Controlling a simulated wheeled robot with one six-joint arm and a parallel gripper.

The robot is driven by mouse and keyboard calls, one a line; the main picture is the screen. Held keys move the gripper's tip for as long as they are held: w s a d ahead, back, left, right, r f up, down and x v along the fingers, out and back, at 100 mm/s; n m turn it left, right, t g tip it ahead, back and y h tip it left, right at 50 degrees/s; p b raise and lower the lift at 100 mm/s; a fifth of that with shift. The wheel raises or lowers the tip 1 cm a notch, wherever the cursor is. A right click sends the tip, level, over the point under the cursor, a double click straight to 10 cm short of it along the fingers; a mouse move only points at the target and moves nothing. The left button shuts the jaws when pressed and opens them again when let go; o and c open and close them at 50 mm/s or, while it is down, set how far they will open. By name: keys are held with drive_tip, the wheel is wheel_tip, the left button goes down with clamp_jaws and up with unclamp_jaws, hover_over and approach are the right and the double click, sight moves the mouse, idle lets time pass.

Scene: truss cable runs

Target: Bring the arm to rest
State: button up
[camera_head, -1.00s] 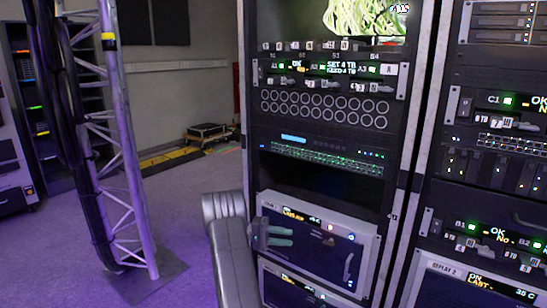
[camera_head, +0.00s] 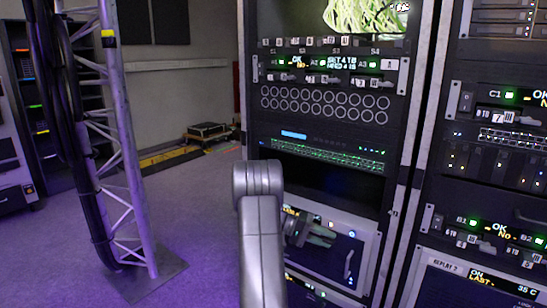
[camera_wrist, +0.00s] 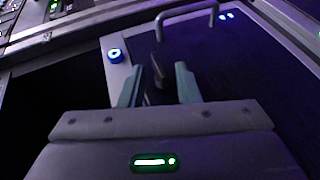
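My arm (camera_head: 262,225) rises from the bottom edge of the head view and bends at a rounded joint in front of the centre rack. My gripper (camera_head: 322,233) points right, in front of the light-framed lower panel (camera_head: 372,262) of that rack. In the wrist view my gripper (camera_wrist: 159,84) shows two grey-green fingers standing apart. A dark shape lies between them, and I cannot tell what it is. I see nothing clearly held. The wrist view also shows a blue-lit round button (camera_wrist: 115,56) left of the fingers and a metal bar handle (camera_wrist: 187,16) above them.
The centre rack (camera_head: 320,150) and the right rack (camera_head: 490,200) stand close ahead. A truss column (camera_head: 118,130) with black cables (camera_head: 75,130) stands on a base plate at left. Purple floor (camera_head: 205,215) is clear between the truss and my arm.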

drive_tip(key=t+y, duration=0.1)
drive_tip(key=r+m+y, duration=0.1)
drive_tip(key=y, duration=0.1)
drive_tip(key=shift+s+d+t+y+p, duration=0.1)
drive_tip(key=shift+d+t+y+p, duration=0.05)
drive_tip(key=shift+t+y+p, duration=0.2)
drive_tip(key=t+y, duration=0.1)
drive_tip(key=m+t+y+p, duration=0.1)
drive_tip(key=y, duration=0.1)
drive_tip(key=shift+s+d+r+p, duration=0.15)
drive_tip(key=shift+d+r+p, duration=0.05)
drive_tip(key=shift+p, duration=0.1)
drive_tip(key=y+p, duration=0.1)
drive_tip(key=t+y+p, duration=0.1)
drive_tip(key=p, duration=0.1)
drive_tip(key=m+t+y+p, duration=0.1)
drive_tip(key=y, duration=0.1)
drive_tip(key=shift+s+d+r+t, duration=0.15)
drive_tip(key=shift+s+d+t, duration=0.1)
drive_tip(key=shift+f+t+y+p, duration=0.25)
drive_tip(key=shift+y+p, duration=0.2)
drive_tip(key=shift+p, duration=0.45)
drive_tip(key=shift+a+f, duration=0.1)
